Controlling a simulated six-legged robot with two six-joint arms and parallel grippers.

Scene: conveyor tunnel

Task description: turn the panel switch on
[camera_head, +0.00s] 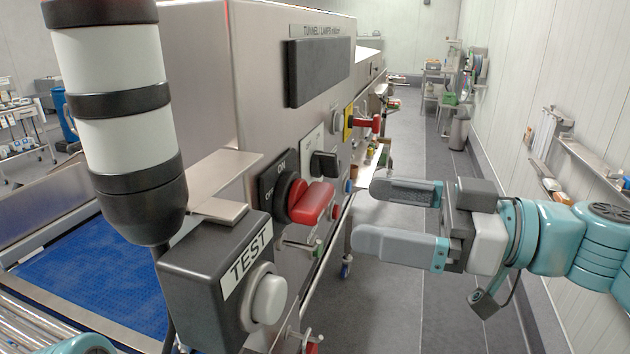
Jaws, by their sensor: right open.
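A red rotary switch (311,203) sits on a black plate (269,190) on the side of the steel machine. "ON" is printed at the top of the plate; the lettering at its left edge is partly hidden. The red handle points sideways to the right and toward me. My right gripper (364,214) is open and empty, to the right of the switch and apart from it. Its two grey fingers point left toward the panel. My left gripper is not in view; only a teal bit of my left arm shows at the bottom left.
A grey "TEST" button (269,299) on a black box stands in front, below a black-and-white lamp column (123,110). A smaller black switch (323,164) and a red handle on yellow (367,123) are farther along the panel. The grey aisle floor (405,300) is clear.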

